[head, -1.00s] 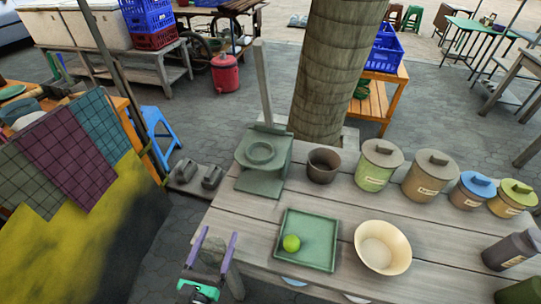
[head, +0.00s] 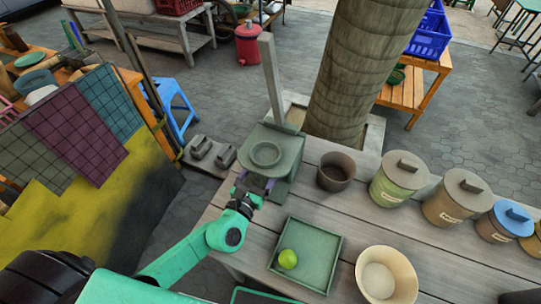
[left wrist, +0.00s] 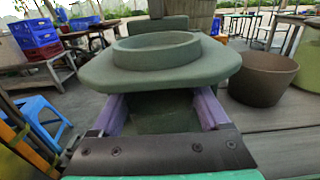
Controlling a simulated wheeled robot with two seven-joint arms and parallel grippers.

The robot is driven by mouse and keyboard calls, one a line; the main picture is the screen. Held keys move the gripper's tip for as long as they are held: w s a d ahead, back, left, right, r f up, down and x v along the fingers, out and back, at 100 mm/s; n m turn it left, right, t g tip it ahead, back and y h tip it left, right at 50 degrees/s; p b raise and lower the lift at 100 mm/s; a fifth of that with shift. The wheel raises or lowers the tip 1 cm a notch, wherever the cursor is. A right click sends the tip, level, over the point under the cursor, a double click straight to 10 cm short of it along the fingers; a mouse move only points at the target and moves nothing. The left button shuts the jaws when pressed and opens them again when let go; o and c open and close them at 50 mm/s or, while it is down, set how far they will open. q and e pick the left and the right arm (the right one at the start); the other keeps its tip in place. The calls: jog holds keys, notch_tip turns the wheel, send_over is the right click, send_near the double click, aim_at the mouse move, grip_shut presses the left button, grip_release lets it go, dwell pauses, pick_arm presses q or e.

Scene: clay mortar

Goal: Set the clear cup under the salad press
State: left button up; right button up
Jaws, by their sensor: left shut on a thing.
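The grey-green salad press (head: 284,143) stands at the table's far left corner, with a ringed top and a tall upright lever (head: 271,80). It also fills the middle of the left wrist view (left wrist: 160,70). My left gripper (head: 254,184) is at the press's near side, its two purple fingers reaching in below the ringed plate (left wrist: 160,108). It is shut on the clear cup (left wrist: 165,120), which is see-through and hardly shows between the fingers. I cannot tell whether the cup touches the press base. My right gripper is not in view.
A dark brown pot (head: 335,172) stands just right of the press. A green tray (head: 322,246) with a lime (head: 287,259) lies nearer, beside a cream bowl (head: 386,277). Lidded canisters (head: 399,180) line the right. A tree trunk (head: 345,75) rises behind the table.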

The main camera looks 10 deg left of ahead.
aim_at(269, 156)
pick_arm(q)
jog(key=w, duration=0.3)
jog(key=shift+d+r, duration=0.3)
jog(key=shift+w+d+f, duration=0.1)
jog(key=shift+w+f, duration=0.25)
jog(key=shift+f, duration=0.65)
jog(key=shift+s+f, duration=0.1)
jog(key=shift+f, duration=0.1)
jog(key=o, duration=1.4)
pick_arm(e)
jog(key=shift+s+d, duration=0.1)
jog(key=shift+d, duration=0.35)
pick_arm(q)
jog(key=shift+r, duration=0.15)
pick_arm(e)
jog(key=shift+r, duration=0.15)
